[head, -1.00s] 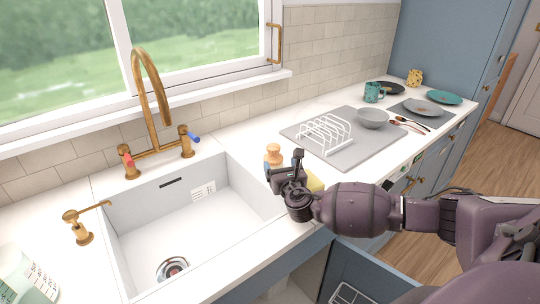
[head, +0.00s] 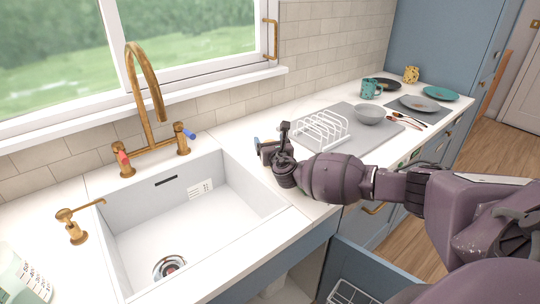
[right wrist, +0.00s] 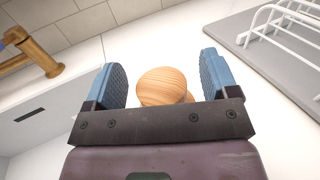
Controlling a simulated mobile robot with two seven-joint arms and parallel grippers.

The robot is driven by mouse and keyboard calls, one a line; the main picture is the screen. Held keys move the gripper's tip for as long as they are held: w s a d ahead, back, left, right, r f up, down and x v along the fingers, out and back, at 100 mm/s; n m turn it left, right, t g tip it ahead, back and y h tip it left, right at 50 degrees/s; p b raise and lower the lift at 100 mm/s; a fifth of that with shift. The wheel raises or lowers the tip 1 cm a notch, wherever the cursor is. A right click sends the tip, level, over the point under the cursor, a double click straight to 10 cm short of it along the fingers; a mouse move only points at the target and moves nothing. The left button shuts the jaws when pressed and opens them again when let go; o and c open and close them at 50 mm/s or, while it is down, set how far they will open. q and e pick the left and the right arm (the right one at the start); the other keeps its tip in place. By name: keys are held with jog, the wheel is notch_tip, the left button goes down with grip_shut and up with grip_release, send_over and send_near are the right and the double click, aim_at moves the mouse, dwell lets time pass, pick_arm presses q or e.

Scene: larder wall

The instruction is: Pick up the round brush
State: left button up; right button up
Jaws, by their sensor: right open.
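The round brush shows in the right wrist view as a round, light wooden knob (right wrist: 163,86). It stands between the two blue-padded fingers of my right gripper (right wrist: 163,74), with a gap visible on both sides. The gripper is open, and its body hides the lower part of the brush. In the head view my right gripper (head: 270,140) is over the counter just right of the sink, and it hides the brush there. My left gripper is not in view.
The white sink (head: 195,230) lies left of my gripper, with a brass tap (head: 150,90) behind it. A white dish rack (head: 320,131) on a grey mat (head: 358,146) stands close on the right. A grey bowl (head: 369,115) is beyond it.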

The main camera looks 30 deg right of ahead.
jog(key=c, duration=1)
